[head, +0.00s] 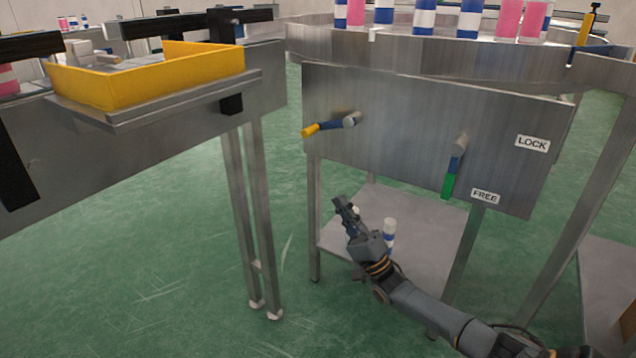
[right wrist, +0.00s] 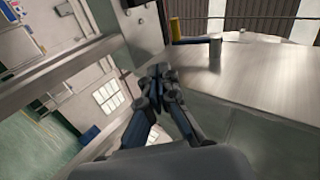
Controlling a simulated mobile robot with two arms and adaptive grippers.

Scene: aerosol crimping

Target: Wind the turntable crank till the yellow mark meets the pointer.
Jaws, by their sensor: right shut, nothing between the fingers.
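The turntable crank shows on the front panel (head: 400,110) in the head view, with a blue arm (head: 332,125), a grey hub (head: 352,120) and a yellow knob (head: 310,130) pointing left. The knob also shows in the right wrist view (right wrist: 175,28), beyond my fingertips. My right gripper (head: 339,201) is shut and empty, below the crank and apart from it. The turntable (head: 400,48) is above the panel, its top cut by the frame. A yellow upright piece (head: 584,30) shows at its right; I cannot tell whether it is the mark or pointer. My left gripper is out of view.
A green-handled lever (head: 448,185) hangs down near the FREE label (head: 485,196); the LOCK label (head: 532,143) is higher right. Pink and blue-striped cans (head: 424,18) stand on the turntable. A yellow tray (head: 110,92) is on the left bench. A lower shelf (head: 430,215) holds a can (head: 389,236).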

